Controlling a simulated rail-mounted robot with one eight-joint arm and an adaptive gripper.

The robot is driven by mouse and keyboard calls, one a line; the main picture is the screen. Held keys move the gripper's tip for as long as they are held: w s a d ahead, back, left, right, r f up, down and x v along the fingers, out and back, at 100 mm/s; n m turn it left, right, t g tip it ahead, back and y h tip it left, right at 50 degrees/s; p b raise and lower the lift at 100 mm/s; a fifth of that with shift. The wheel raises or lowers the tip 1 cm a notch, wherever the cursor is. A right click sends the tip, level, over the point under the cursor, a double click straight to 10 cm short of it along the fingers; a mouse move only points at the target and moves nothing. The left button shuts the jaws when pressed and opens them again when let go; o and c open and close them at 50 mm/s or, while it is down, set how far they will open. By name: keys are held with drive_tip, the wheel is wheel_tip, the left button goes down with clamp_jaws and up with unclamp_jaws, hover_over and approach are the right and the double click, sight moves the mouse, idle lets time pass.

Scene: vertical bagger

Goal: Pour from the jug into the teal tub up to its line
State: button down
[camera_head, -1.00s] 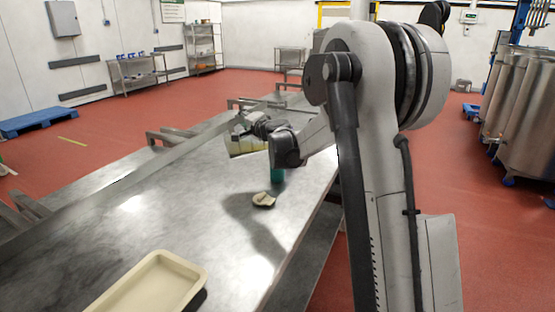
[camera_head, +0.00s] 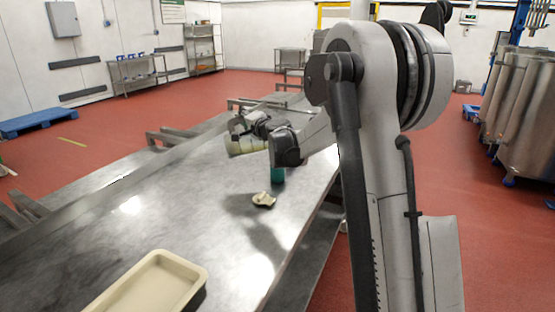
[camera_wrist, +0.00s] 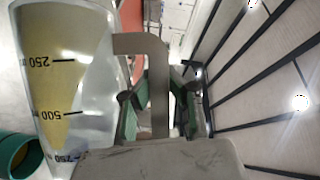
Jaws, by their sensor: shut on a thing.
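The jug (camera_head: 243,146) is clear, with yellowish contents and a printed scale; in the head view it lies well over on its side above the table. The wrist view shows the jug (camera_wrist: 75,75) large at left, with marks such as 250 and 500. My gripper (camera_wrist: 160,100) is shut on the jug's handle (camera_wrist: 153,58). The teal tub (camera_head: 278,174) stands on the table beside and below the jug, partly hidden behind my wrist. In the wrist view the tub (camera_wrist: 12,140) is cut off at the lower left, with something yellowish inside. Its line cannot be seen.
A small beige object (camera_head: 263,200) lies on the metal table (camera_head: 170,220) in front of the tub. A cream tray (camera_head: 195,273) sits at the near end. The table between them is clear. Steel tanks (camera_head: 530,115) stand apart at the right.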

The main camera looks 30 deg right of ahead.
drive_tip(key=shift+d+r, duration=0.15)
drive_tip(key=shift+d, duration=0.05)
drive_tip(key=shift+w+a+f+n+g+b, duration=0.25)
drive_tip(key=shift+a+f+n, duration=0.2)
drive_tip(key=shift+a+f, duration=0.25)
drive_tip(key=shift+w+a+f+n+g+b, duration=0.1)
drive_tip(key=shift+a+f+n+b, duration=0.3)
drive_tip(key=shift+a+f, duration=0.3)
drive_tip(key=shift+w+a+f+n+g+h+b, duration=0.15)
drive_tip(key=shift+a+f+n+h+b, duration=0.2)
drive_tip(key=shift+f, duration=0.3)
drive_tip(key=shift+w+a+f+n+g+h+b, duration=0.1)
drive_tip(key=shift+a+f+n+g+b, duration=0.15)
drive_tip(key=shift+f+n, duration=0.35)
drive_tip(key=shift+w+a+f+n+g+h+b, duration=0.1)
drive_tip(key=shift+a+f+n+h+b, duration=0.2)
drive_tip(key=shift+f, duration=0.45)
drive_tip(key=shift+a, duration=0.1)
